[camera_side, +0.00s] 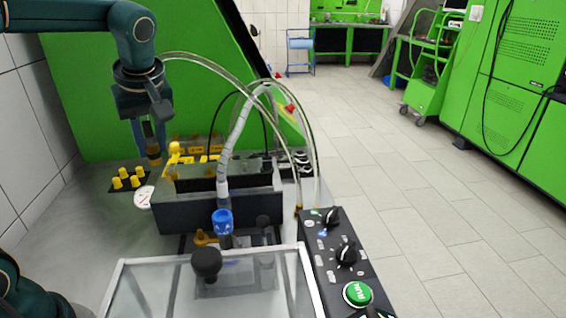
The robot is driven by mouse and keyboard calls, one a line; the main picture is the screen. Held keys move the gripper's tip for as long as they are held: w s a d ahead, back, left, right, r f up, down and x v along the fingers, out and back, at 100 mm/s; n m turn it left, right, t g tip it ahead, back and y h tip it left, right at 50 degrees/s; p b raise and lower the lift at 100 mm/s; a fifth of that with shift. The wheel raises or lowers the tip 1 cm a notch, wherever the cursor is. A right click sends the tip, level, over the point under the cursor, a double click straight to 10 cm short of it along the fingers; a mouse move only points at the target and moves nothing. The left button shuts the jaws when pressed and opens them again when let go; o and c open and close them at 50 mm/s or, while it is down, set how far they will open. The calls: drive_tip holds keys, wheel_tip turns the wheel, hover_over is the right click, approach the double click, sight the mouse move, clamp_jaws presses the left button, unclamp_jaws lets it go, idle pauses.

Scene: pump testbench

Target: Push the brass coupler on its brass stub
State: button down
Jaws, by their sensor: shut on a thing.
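My gripper (150,138) is at the upper left, pointing down. It is shut on the brass coupler (154,158), a small brass-coloured piece showing below the fingers. The coupler is left of the yellow clamp-like part (175,152) on the dark block; I cannot tell whether they touch. The brass stub cannot be made out with certainty. A brass-coloured fitting (205,238) sits low in front of the block, well to the right of my gripper.
The dark block (175,215) stands mid-bench. Yellow caps (125,180) stand left of it. Clear hoses (285,120) arch over to the right. A blue-collared connector (222,222), a clear lid (160,285) and a control panel (345,255) are in front.

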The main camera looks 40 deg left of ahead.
drive_tip(key=s+d+f, duration=0.1)
drive_tip(key=s+d, duration=0.1)
drive_tip(key=d, duration=0.6)
drive_tip(key=m+t, duration=0.1)
drive_tip(key=m, duration=0.1)
hover_over(199, 230)
drive_tip(key=shift+a+f, duration=0.15)
drive_tip(key=shift+f, duration=0.45)
drive_tip(key=shift+f+h, duration=0.3)
drive_tip(key=shift+f, duration=1.4)
drive_tip(key=shift+f, duration=0.55)
drive_tip(key=shift+f, duration=0.3)
drive_tip(key=shift+f, duration=0.6)
drive_tip(key=c, duration=0.6)
unclamp_jaws()
drive_tip(key=shift+w, duration=0.1)
drive_tip(key=shift+r, duration=0.1)
